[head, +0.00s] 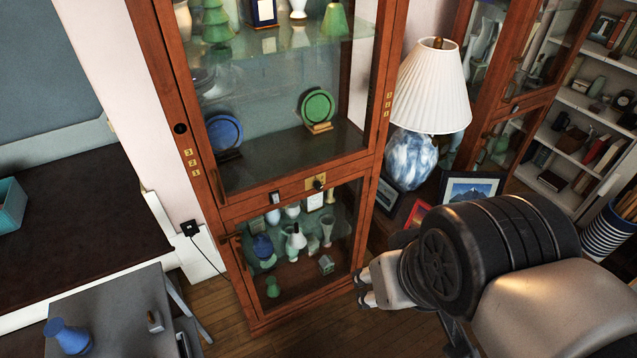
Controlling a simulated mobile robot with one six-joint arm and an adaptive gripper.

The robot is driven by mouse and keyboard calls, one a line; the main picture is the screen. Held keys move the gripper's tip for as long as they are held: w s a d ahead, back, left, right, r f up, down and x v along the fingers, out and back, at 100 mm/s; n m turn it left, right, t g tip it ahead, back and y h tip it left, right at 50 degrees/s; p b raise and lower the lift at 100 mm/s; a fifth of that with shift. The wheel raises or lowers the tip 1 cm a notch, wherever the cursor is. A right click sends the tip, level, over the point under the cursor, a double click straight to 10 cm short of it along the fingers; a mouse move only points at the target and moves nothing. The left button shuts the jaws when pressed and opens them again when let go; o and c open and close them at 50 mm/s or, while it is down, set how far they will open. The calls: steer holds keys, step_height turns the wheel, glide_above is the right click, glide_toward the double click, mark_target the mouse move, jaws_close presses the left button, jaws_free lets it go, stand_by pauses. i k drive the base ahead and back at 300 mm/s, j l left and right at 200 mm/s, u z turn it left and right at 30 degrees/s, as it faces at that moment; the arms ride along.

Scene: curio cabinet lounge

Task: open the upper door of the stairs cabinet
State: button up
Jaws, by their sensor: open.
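A tall reddish-brown wooden cabinet (247,300) with glass doors stands in the middle of the head view. I cannot tell from a label whether it is the stairs cabinet. Its upper glass door (265,95) looks shut. A wooden bar handle (220,188) shows at that door's lower left. A brass plate with a black knob (318,184) sits on the rail below the door. The lower glass door (305,248) also looks shut. My gripper (364,289) is open and empty, low beside the cabinet's lower right edge and well below the upper door.
A lamp (430,90) and framed pictures (472,188) stand right of the cabinet, behind my arm. A second glass cabinet (500,110) is farther right. Some wooden floor (300,335) is clear.

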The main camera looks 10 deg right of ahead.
mark_target(166, 18)
steer(key=j, duration=1.4)
steer(key=i, duration=0.05)
